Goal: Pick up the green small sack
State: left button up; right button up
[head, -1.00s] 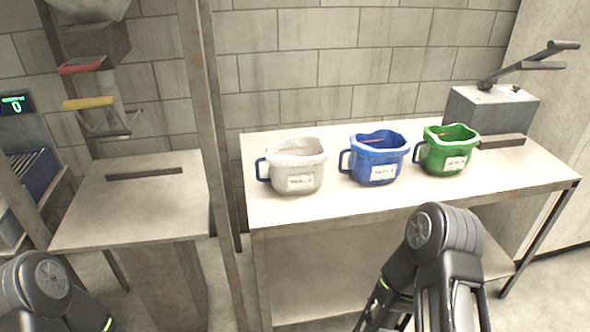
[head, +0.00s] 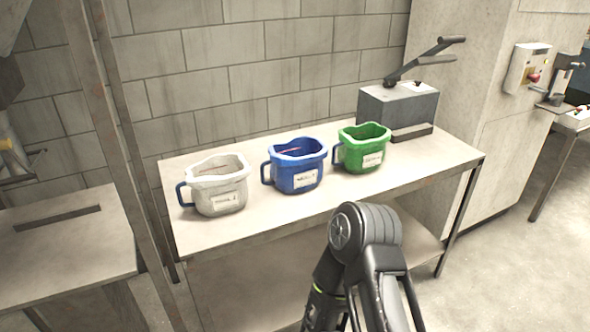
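The green small sack (head: 362,150) stands upright on the metal table (head: 330,198), toward its right part. It has an open top, a white label on its front and a handle on its left side. A blue sack (head: 296,168) stands to its left, and a white sack (head: 215,187) with a dark blue handle stands further left. My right arm shows at the bottom centre, in front of the table and apart from the sacks. Its fingertips are not visible. My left arm and gripper are out of the frame.
A grey box-like device with lever handles (head: 398,105) sits at the table's back right, close behind the green sack. A rusty post (head: 120,140) stands left of the table. A lower shelf (head: 255,275) lies under the tabletop. Open floor (head: 500,270) lies at the right.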

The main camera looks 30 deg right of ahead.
aim_at(363, 149)
jog(key=z, duration=1.3)
jog(key=i+l+u, duration=0.1)
jog(key=l, duration=0.35)
jog(key=i+l, duration=0.3)
jog(key=l, duration=0.2)
jog(key=i+l+u, duration=0.15)
jog(key=l, duration=0.3)
jog(key=i+l+u, duration=0.1)
jog(key=l, duration=0.4)
jog(key=i+l, duration=0.25)
jog(key=l, duration=0.25)
jog(key=i+l+u, duration=0.15)
jog(key=l, duration=0.35)
jog(key=i+l+u, duration=0.1)
jog(key=l, duration=0.4)
jog(key=i+l, duration=0.1)
jog(key=l, duration=0.4)
jog(key=u, duration=0.05)
